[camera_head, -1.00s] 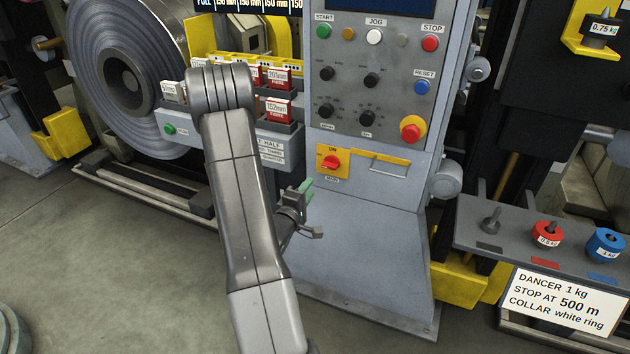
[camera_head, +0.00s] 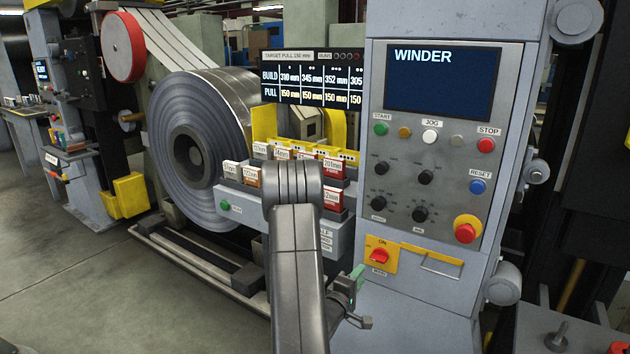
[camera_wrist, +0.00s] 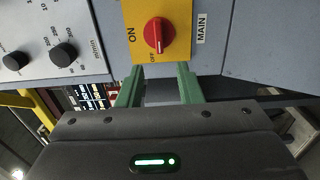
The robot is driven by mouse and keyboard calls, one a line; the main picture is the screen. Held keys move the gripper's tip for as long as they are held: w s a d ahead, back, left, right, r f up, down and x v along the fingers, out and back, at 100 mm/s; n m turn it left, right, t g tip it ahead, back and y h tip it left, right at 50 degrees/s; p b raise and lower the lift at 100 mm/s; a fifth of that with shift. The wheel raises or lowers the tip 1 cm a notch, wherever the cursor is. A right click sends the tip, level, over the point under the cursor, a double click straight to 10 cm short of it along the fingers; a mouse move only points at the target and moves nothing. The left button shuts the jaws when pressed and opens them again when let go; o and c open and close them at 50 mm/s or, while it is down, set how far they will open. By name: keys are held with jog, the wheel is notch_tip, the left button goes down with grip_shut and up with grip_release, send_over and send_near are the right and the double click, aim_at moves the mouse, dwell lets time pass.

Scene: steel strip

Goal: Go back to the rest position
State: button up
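My gripper (camera_head: 357,290) hangs in front of the lower part of the grey winder console, at the end of my arm, which comes up from the bottom of the head view. In the wrist view, the gripper's two green fingers (camera_wrist: 158,78) stand apart with nothing between them. Their tips point toward the console near the yellow plate (camera_wrist: 132,32) with the red main switch (camera_wrist: 153,36). I cannot tell how far the tips are from the console face. My arm hides part of the rack behind it.
The winder console (camera_head: 420,268) stands close on the right. A rack of white and red labelled blocks (camera_head: 333,168) sits behind my arm. A large steel coil (camera_head: 166,112) stands to the left. A grey shelf (camera_head: 530,325) juts in at lower right. The floor at left (camera_head: 80,270) is clear.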

aim_at(373, 260)
jog(key=x, duration=0.8)
jog(key=shift+w+d, duration=0.25)
jog(key=shift+s+a, duration=0.1)
